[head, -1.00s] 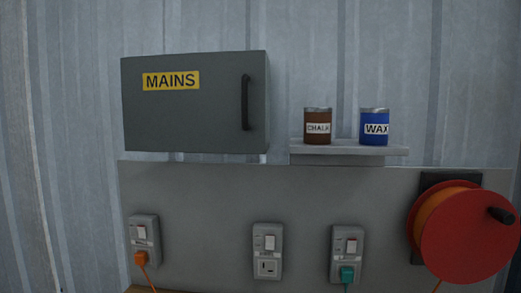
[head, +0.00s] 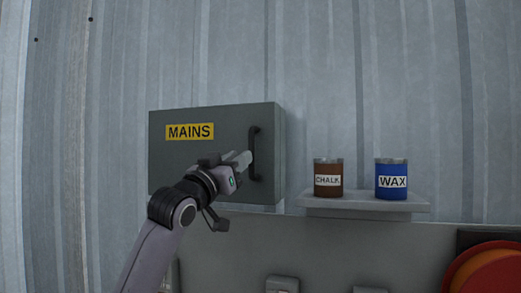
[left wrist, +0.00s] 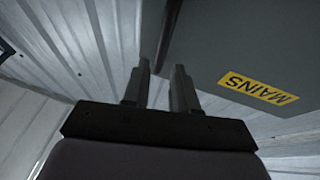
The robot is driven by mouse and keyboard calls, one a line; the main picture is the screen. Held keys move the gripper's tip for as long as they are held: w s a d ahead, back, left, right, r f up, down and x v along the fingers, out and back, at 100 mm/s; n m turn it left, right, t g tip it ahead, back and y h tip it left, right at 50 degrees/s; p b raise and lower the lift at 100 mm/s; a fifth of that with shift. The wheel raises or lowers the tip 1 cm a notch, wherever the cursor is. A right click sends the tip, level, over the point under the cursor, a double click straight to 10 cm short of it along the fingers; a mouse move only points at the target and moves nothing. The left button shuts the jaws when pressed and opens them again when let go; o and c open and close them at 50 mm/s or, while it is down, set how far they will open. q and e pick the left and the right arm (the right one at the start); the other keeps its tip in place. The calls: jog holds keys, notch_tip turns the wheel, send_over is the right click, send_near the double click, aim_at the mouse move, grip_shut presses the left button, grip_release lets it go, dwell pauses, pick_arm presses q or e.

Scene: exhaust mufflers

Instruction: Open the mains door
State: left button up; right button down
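The grey mains box (head: 215,116) hangs on the wall in the head view, its door shut, with a yellow MAINS label (head: 190,132). A dark vertical handle (head: 255,138) sits near the door's right edge. My left gripper (head: 246,158) reaches up from below left, its fingertips at the middle of the handle. In the left wrist view the two fingers (left wrist: 162,68) stand apart, with the dark handle bar (left wrist: 171,25) lined up between their tips. Contact with the bar cannot be told. The label (left wrist: 259,89) shows upside down there. My right gripper is out of view.
A shelf (head: 365,205) right of the box carries a brown chalk tin (head: 328,178) and a blue wax tin (head: 391,180). Below is a grey panel with sockets (head: 283,285), and a red cable reel (head: 492,274) at lower right. The wall left of the box is clear.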

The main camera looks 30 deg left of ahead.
aim_at(250, 148)
pick_arm(q)
jog(key=shift+w+a+r+p, duration=0.1)
jog(key=shift+w+r+p, duration=0.2)
jog(key=shift+w+r, duration=0.15)
jog(key=p+x, duration=0.1)
jog(key=x, duration=0.3)
jog(key=shift+w+p, duration=0.2)
jog(key=shift+p, duration=0.2)
jog(key=shift+x, duration=0.75)
jog(key=shift+f, duration=0.1)
grip_shut()
